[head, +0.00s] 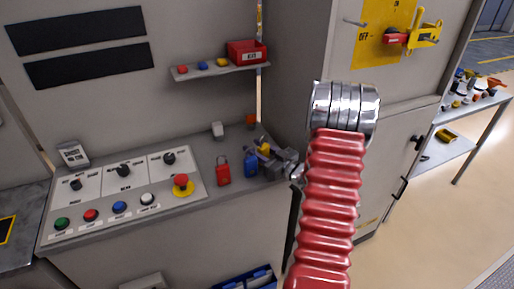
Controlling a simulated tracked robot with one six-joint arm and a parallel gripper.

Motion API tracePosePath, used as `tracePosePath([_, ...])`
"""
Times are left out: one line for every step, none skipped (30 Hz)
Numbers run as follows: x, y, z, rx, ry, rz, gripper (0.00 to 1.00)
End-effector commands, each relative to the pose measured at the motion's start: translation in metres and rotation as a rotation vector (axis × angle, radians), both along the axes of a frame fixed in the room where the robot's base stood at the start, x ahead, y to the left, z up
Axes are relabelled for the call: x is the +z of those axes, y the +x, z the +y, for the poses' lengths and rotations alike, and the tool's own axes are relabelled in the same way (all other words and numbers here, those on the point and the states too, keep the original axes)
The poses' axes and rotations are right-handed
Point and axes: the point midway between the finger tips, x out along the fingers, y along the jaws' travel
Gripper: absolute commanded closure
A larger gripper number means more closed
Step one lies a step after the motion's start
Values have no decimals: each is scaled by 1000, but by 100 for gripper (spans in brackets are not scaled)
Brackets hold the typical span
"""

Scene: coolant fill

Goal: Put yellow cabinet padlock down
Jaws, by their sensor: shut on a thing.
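The yellow padlock (264,147) is a small patch of yellow at my gripper (266,158), above the right end of the grey console ledge. My dark grey gripper is shut on it, and its jaws hide much of the padlock. I cannot tell whether the padlock touches the ledge. A blue padlock (250,166) stands on the ledge just left of and in front of the gripper. A red padlock (223,171) stands upright further left, beside the button panel.
The sloped panel (133,205) carries several knobs, buttons and a red emergency stop (181,183). A small shelf (220,73) above holds a red bin (246,51). A grey cabinet (365,165) stands close right. A cluttered bench (487,106) stands far right.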

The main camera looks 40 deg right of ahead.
Motion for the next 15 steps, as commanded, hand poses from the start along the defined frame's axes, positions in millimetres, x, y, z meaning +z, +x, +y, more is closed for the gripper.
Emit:
tracePosePath([0, 0, 0, 0, 0, 0, 90])
tracePosePath([0, 0, 0, 0, 0, 0, 90])
tracePosePath([0, 0, 0, 0, 0, 0, 90])
tracePosePath([-1, 0, 0, 0, 0, 0, 90])
tracePosePath([-1, 0, 0, 1, 1, 0, 90])
tracePosePath([-2, 0, 0, 1, 1, 0, 65])
tracePosePath([-2, 0, 0, 1, 0, 0, 63])
tracePosePath([-2, 0, 0, 1, 0, 0, 61])
tracePosePath([-2, 0, 0, 1, 0, 0, 58])
tracePosePath([-2, 0, 0, 1, 0, 0, 58])
tracePosePath([-2, 0, 0, 1, 0, 0, 58])
tracePosePath([-2, 0, 0, 1, 0, 0, 58])
tracePosePath([-2, 0, 1, 1, 0, 0, 58])
tracePosePath([-2, 0, 1, 1, 0, 0, 58])
tracePosePath([-2, 0, 1, 1, 0, 0, 58])
